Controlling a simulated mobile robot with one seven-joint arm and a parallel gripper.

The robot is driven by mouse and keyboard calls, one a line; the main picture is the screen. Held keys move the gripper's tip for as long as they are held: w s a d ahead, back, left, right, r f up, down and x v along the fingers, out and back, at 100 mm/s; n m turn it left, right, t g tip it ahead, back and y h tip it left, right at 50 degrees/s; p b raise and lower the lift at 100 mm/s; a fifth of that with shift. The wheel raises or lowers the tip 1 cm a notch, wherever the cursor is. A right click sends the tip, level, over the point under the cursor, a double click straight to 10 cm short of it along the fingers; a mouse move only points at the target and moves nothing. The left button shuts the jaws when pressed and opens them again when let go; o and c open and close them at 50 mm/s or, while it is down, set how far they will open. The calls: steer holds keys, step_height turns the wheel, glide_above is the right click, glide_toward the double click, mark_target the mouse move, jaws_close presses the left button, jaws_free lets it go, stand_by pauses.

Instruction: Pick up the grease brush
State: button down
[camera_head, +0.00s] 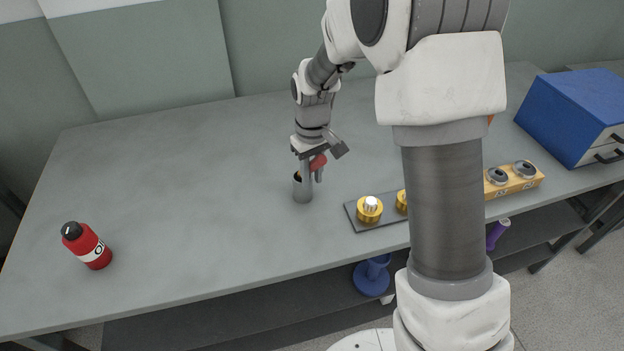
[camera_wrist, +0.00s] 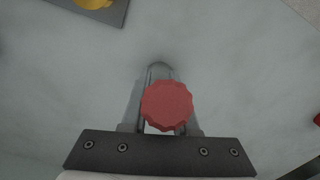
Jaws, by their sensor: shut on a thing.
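My gripper (camera_head: 311,174) is low over the middle of the bench, pointing down, with its fingers closed in. A thing with a scalloped red knob (camera_head: 318,162) is between the fingers; I take it for the grease brush. In the wrist view the red knob (camera_wrist: 167,106) faces the camera between the two grey fingers and hides most of what is below it. A grey cup-like cylinder (camera_head: 302,190) stands upright on the bench right at the fingers. I cannot tell whether the brush's lower end is inside the cylinder.
A red bottle (camera_head: 88,246) stands at the front left. A dark plate with yellow round parts (camera_head: 369,210) lies right of the gripper, partly behind my arm. A wooden block with dark rings (camera_head: 514,180) and a blue drawer box (camera_head: 575,115) are farther right. The bench's left half is mostly clear.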

step_height(320, 180, up, 2)
steer(key=s+d+r, duration=0.6)
steer(key=d, duration=0.3)
steer(key=w+a+r+n+t+h+p, duration=0.3)
steer(key=w+a+n+h+p, duration=0.25)
steer(key=w+a+n, duration=0.85)
steer(key=shift+s+d+f+n+h+b, duration=0.15)
steer(key=shift+s+d+f+n+b, duration=0.55)
steer(key=shift+f+b, duration=1.1)
steer(key=shift+s+d+f+n+h+b, duration=0.15)
steer(key=shift+s+d+f+n+b, duration=0.75)
steer(key=shift+f, duration=1.4)
steer(key=shift+s+d+f+n+h+b, duration=0.15)
steer(key=shift+s+d+f+n+b, duration=0.35)
steer(key=shift+f+b, duration=1.4)
steer(key=shift+w+d+f, duration=0.1)
steer(key=shift+f, duration=0.05)
steer(key=c, duration=0.6)
jaws_free()
